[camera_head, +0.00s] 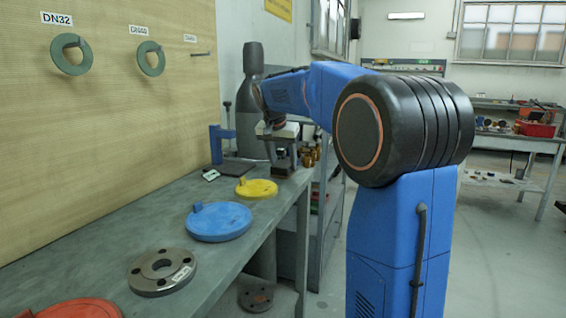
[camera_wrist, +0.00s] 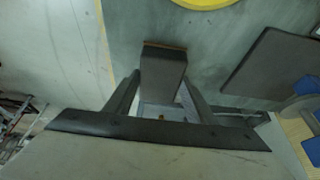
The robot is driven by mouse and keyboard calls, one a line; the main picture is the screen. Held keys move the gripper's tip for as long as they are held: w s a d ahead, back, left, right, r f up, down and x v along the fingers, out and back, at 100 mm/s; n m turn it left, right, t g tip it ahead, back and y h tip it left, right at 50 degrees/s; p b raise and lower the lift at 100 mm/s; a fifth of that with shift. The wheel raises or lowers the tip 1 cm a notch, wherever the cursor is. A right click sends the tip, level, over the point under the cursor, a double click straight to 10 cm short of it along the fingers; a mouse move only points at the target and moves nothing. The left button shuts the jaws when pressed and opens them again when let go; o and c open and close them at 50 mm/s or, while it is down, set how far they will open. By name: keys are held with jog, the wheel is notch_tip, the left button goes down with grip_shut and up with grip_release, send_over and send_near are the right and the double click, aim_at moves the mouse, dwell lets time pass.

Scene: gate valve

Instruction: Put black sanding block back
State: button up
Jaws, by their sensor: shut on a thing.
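The black sanding block (camera_wrist: 163,68) is between the two fingers of my gripper (camera_wrist: 160,95) in the wrist view, sticking out beyond the fingertips. In the head view my gripper (camera_head: 281,150) points down over the far end of the grey workbench (camera_head: 110,225), and the dark block (camera_head: 283,167) shows small below it. The gripper is shut on the block. I cannot tell whether the block's underside touches the bench.
Left of the gripper stand a blue stand (camera_head: 216,148) and a dark flat plate (camera_head: 238,168). Brass fittings (camera_head: 311,155) stand close on the right. A yellow disc (camera_head: 256,188), a blue disc (camera_head: 219,222) and a steel flange (camera_head: 161,271) lie nearer along the bench.

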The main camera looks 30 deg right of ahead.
jog(key=shift+f, duration=0.1)
jog(key=o, duration=1)
jog(key=v, duration=1.2)
